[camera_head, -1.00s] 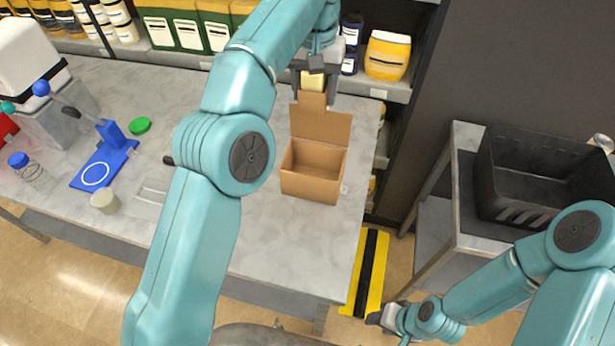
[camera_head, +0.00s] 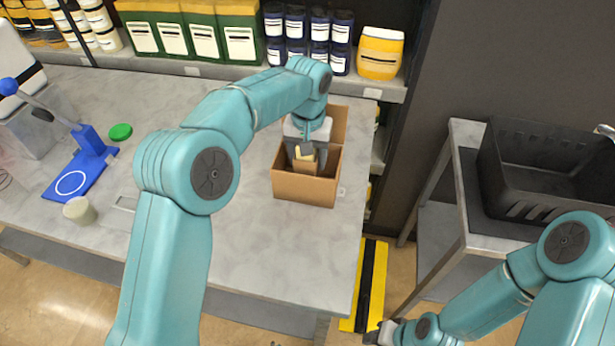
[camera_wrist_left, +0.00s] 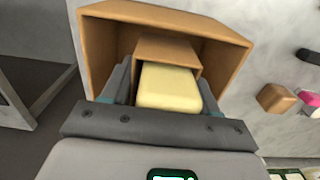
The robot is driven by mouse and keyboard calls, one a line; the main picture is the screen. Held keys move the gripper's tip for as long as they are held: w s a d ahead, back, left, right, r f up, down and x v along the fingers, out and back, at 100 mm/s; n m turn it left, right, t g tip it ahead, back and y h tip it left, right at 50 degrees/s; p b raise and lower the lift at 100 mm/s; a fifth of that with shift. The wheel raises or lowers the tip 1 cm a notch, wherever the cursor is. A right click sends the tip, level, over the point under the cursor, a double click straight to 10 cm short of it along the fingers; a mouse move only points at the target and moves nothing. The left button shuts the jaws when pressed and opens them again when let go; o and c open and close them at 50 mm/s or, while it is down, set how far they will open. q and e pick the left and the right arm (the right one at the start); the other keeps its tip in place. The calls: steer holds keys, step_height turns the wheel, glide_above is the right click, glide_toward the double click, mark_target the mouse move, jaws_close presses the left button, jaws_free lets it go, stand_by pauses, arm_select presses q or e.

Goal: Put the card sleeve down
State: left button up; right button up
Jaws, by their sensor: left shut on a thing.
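The card sleeve (camera_head: 306,166) is a small brown cardboard piece with a pale cream block (camera_head: 303,154) showing at its top. My left gripper (camera_head: 306,160) is shut on the sleeve and holds it at the mouth of an open cardboard box (camera_head: 303,190) on the bench. In the left wrist view the sleeve (camera_wrist_left: 165,46) and cream block (camera_wrist_left: 168,86) lie between the two fingers, framed by the box walls (camera_wrist_left: 98,45). The sleeve's lower end is hidden, so I cannot tell whether it touches the box floor. My right gripper (camera_head: 384,333) is low, beyond the bench's front edge; its fingers are unclear.
The grey bench (camera_head: 265,235) is clear in front of the box. A blue lever press (camera_head: 88,150), a green lid (camera_head: 120,131) and a cream cup (camera_head: 79,210) stand left. Shelves of jars line the back. A black crate (camera_head: 550,170) sits on a cart at right.

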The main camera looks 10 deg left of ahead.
arm_select(q)
step_height(320, 180, down, 7)
steer(key=shift+r+p, duration=0.1)
steer(key=shift+p, duration=0.2)
steer(key=shift+s+r, duration=0.1)
steer(key=o, duration=1)
steer(key=shift+f, duration=0.25)
steer(key=shift+o, duration=0.2)
step_height(320, 180, up, 12)
steer(key=shift+f, duration=0.25)
steer(key=shift+r, duration=0.5)
